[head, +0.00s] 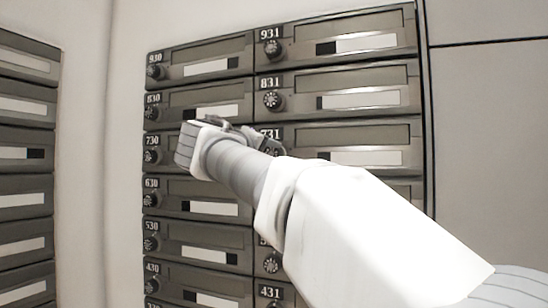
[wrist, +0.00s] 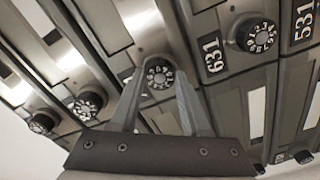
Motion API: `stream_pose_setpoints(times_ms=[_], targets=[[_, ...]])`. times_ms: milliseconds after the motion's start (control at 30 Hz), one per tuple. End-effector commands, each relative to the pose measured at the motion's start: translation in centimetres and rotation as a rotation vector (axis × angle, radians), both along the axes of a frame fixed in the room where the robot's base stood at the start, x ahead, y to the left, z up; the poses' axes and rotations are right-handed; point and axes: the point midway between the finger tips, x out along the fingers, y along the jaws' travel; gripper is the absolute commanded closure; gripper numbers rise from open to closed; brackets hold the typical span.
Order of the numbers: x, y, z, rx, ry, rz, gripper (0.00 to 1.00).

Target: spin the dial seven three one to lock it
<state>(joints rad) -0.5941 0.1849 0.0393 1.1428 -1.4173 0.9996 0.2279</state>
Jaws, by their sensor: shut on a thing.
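The mailbox door labelled 731 (head: 362,134) is in the right column in the head view. Its dial (head: 276,151) is mostly hidden behind my gripper (head: 264,145). In the wrist view the black dial with white numerals (wrist: 159,76) sits between the two fingers of my gripper (wrist: 157,80). The fingers are closed in on it from both sides. The wrist view has the 631 label (wrist: 212,53) just right of this dial; the 731 label is not visible there.
Neighbouring dials stick out close by: the 831 dial (head: 271,100) above and the 631 dial (wrist: 256,34) below. Another bank of mailboxes (head: 25,135) stands at the left. The wall panel (head: 490,120) at the right is bare.

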Motion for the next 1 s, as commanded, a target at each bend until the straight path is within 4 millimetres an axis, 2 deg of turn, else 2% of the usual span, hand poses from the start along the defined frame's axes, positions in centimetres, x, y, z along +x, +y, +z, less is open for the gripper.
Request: stream_pose_setpoints(times_ms=[267,300,433,467,800,867,1000], targets=[[0.0,0.1,0.1,-0.001,-0.001,0.003,1.00],[0.0,0.1,0.1,-0.001,-0.001,0.003,0.50],[0.0,0.1,0.1,-0.001,-0.001,0.003,0.27],[0.0,0.1,0.1,0.000,-0.001,0.002,0.23],[-0.3,0.2,0.0,0.000,-0.001,0.002,0.23],[-0.8,0.4,-0.1,-0.001,-0.001,0.003,0.23],[-3.1,1.2,-0.3,0.001,-0.002,0.006,0.23]])
